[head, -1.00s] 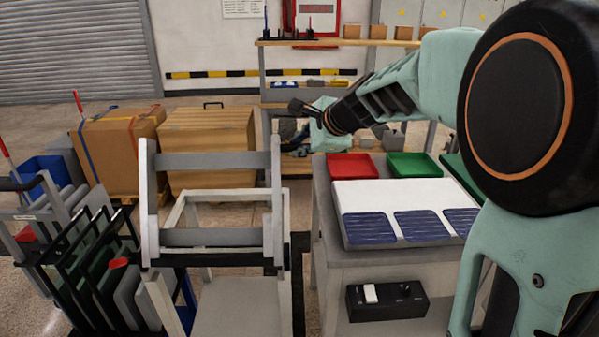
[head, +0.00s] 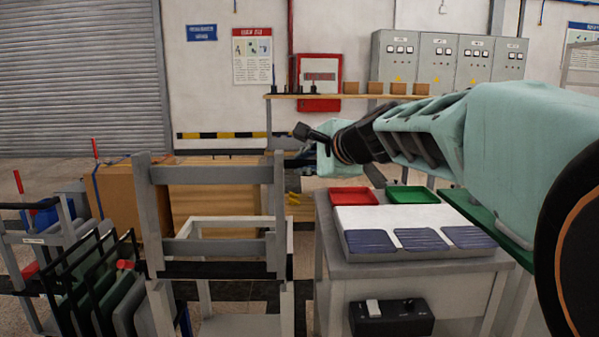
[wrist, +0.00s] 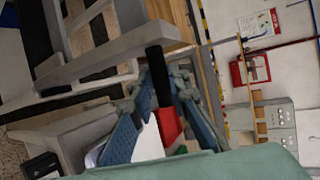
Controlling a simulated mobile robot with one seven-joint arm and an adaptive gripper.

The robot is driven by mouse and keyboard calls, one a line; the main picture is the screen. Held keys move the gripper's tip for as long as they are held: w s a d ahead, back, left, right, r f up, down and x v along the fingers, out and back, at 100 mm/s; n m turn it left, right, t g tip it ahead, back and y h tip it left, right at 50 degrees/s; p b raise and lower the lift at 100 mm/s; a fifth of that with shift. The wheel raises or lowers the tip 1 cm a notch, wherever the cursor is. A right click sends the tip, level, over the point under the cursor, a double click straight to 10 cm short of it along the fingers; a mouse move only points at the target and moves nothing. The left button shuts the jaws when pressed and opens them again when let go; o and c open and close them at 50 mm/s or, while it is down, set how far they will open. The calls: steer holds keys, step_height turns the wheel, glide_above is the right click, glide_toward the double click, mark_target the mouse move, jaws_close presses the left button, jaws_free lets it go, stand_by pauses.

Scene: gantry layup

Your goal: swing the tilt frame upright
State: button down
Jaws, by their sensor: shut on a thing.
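The tilt frame (head: 223,247) is a grey frame of two posts and cross rails on a pale stand, left of centre in the head view. Its posts look close to vertical there, but its exact tilt is hard to judge. A black handle (wrist: 158,75) shows beside a grey rail in the wrist view. My gripper (wrist: 160,90) is shut on this handle, its blue fingers on either side. In the head view my gripper (head: 306,152) is at the right of the frame's upper part, its fingers partly hidden.
Right of the frame stands a grey table (head: 400,262) with a red tray (head: 352,196), a green tray (head: 411,195), a white sheet and blue panels. A rack of dark panels (head: 95,275) stands close at left. Cardboard boxes (head: 125,200) and a shelf (head: 345,96) are behind.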

steer(key=shift+s+f+b, duration=0.3)
steer(key=shift+s+f, duration=0.4)
steer(key=shift+s, duration=0.3)
steer(key=c, duration=1.9)
jaws_free()
steer(key=shift+s, duration=0.1)
steer(key=shift+o, duration=0.3)
steer(key=shift+r, duration=0.1)
steer(key=shift+r, duration=0.2)
steer(key=shift+r, duration=0.6)
step_height(320, 180, up, 9)
steer(key=shift+f, duration=0.15)
